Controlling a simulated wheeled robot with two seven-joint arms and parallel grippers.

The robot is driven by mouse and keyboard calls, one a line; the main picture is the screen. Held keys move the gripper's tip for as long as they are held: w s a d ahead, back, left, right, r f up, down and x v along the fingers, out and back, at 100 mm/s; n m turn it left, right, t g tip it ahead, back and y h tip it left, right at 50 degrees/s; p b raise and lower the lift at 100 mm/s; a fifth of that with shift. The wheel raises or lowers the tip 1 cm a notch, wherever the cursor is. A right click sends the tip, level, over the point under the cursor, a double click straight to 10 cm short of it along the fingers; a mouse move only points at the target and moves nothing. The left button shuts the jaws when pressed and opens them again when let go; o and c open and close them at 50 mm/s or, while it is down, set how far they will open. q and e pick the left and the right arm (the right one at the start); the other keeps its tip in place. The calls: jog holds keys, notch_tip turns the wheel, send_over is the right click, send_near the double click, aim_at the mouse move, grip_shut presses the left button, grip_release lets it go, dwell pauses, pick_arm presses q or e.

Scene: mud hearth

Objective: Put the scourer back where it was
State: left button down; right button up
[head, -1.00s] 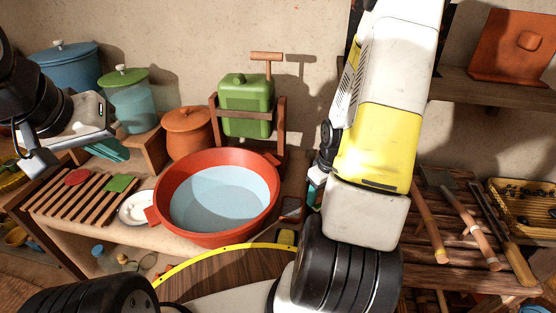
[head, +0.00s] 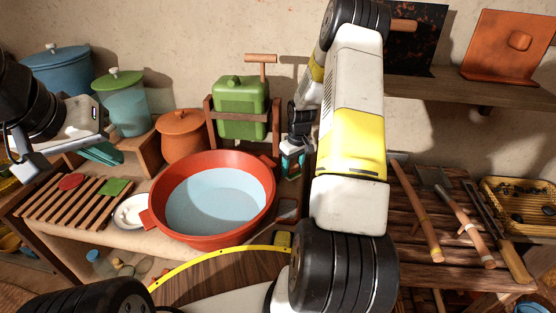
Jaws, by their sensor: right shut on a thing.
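My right gripper (head: 292,163) has teal fingertips and is shut just right of the red basin (head: 262,205), beside the stand of the green canister. The thing in its jaws is small and mostly hidden by the fingers; it seems to be the scourer, but its shape is not clear. My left gripper (head: 103,152) hangs at the left above the slatted rack (head: 50,205); its teal fingers are seen from the side, so their gap is not clear. A red round pad (head: 71,181) and a green square pad (head: 114,187) lie on the rack.
The basin holds pale water. A green canister (head: 240,108) in a wooden stand and an orange lidded pot (head: 183,136) stand behind it. A white dish (head: 131,211) is at its left. Long-handled tools (head: 420,220) lie on the right slatted bench.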

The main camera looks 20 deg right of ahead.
aim_at(292, 174)
notch_tip(292, 174, down, 4)
jog(key=shift+w+r, duration=0.1)
jog(key=shift+w, duration=0.1)
jog(key=shift+f, duration=0.2)
jog(key=o, duration=1.6)
